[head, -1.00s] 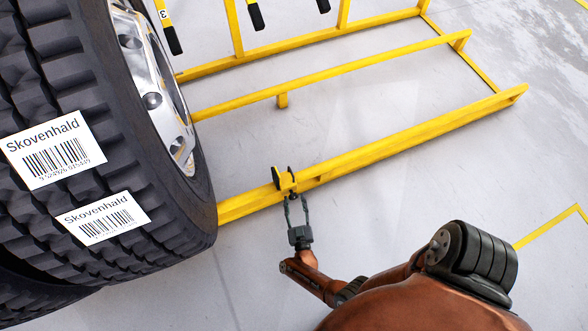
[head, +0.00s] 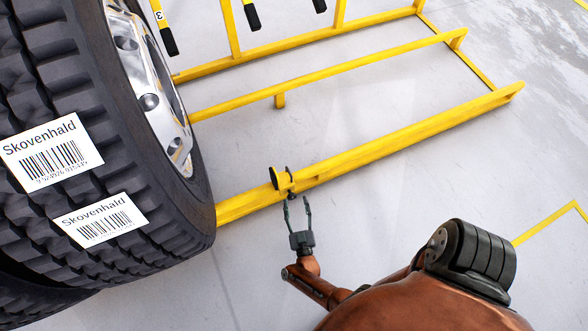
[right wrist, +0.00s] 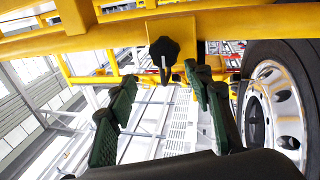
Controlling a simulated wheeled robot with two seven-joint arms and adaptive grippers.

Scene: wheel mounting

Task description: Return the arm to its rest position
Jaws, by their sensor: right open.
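My right gripper (head: 297,212) is open and empty in the head view, just in front of the yellow frame's front bar. It is apart from the black knob (head: 275,179) on that bar. In the right wrist view, its two green-lined fingers (right wrist: 160,105) stand apart, with the black knob (right wrist: 165,52) on the yellow bar beyond them. My left gripper is not in view.
A large tyre (head: 110,165) with Skovenhald labels fills the left of the head view; its silver rim (right wrist: 275,105) shows in the right wrist view. The yellow frame (head: 400,132) lies low over grey floor. Floor right of my gripper is clear.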

